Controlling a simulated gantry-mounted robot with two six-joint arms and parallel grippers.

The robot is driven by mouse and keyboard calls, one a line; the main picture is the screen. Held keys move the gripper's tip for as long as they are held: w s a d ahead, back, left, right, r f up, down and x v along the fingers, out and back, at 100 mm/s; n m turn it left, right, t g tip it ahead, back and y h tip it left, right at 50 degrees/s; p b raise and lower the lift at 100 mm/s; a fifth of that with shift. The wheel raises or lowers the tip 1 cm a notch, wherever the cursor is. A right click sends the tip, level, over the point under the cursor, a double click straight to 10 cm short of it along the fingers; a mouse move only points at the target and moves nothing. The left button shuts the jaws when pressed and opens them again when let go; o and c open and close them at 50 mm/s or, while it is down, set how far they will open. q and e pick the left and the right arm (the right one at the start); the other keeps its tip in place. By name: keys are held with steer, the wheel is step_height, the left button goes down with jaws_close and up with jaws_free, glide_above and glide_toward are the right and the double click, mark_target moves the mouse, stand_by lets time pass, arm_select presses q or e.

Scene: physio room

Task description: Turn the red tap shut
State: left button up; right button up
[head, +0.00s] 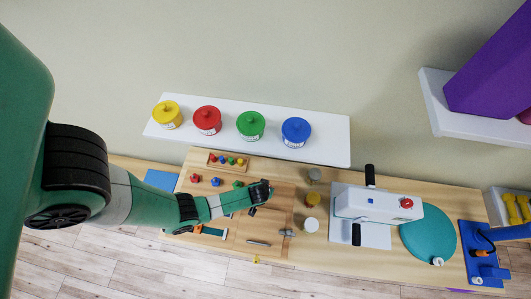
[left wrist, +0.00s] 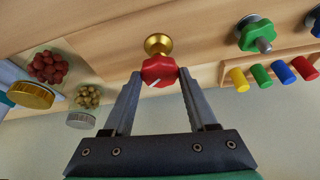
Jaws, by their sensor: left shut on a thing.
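The red tap (left wrist: 158,69) is a lobed red handle with a white line on it, on a round brass base (left wrist: 158,44) fixed to the wooden board. My left gripper (left wrist: 160,78) has one finger on each side of the red handle and is shut on it. In the head view my left gripper (head: 265,190) is over the board, and it hides most of the red tap. The white line on the handle points down and left in the left wrist view. My right gripper is not in view.
A green knob (left wrist: 257,34) is close by, beside a rack of coloured pegs (left wrist: 262,75). Lidded jars (head: 312,198) stand to the right of the board, before a white machine (head: 376,205). Coloured canisters (head: 250,124) stand on the shelf (head: 335,145) behind.

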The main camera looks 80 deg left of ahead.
arm_select(q)
steer(key=m+t+p, duration=0.1)
steer(key=m, duration=0.3)
steer(key=shift+s+a+h, duration=0.1)
steer(key=shift+s+h, duration=0.05)
steer(key=shift+h, duration=0.25)
steer(key=m+h, duration=0.1)
steer(key=m, duration=0.1)
steer(key=shift+a+m+t, duration=0.1)
steer(key=shift+m+t, duration=0.2)
steer(key=shift+t, duration=0.1)
steer(key=m+h, duration=0.1)
steer(key=m, duration=0.2)
steer(key=m+h, duration=0.1)
steer(key=m, duration=0.2)
steer(key=shift+a+h+b, duration=0.15)
steer(key=shift+h+b, duration=0.15)
steer(key=shift+b, duration=0.05)
steer(key=m, duration=0.3)
steer(key=shift+h, duration=0.4)
steer(key=shift+a+m+g+h+p, duration=0.15)
steer(key=shift+m+h+p, duration=0.2)
steer(key=shift+m, duration=0.35)
steer(key=shift+d+m+g+h+p, duration=0.15)
steer(key=shift+m+p, duration=0.25)
steer(key=shift+m, duration=0.3)
steer(key=shift+a, duration=0.1)
steer(key=o, duration=1.4)
steer(key=shift+c, duration=0.2)
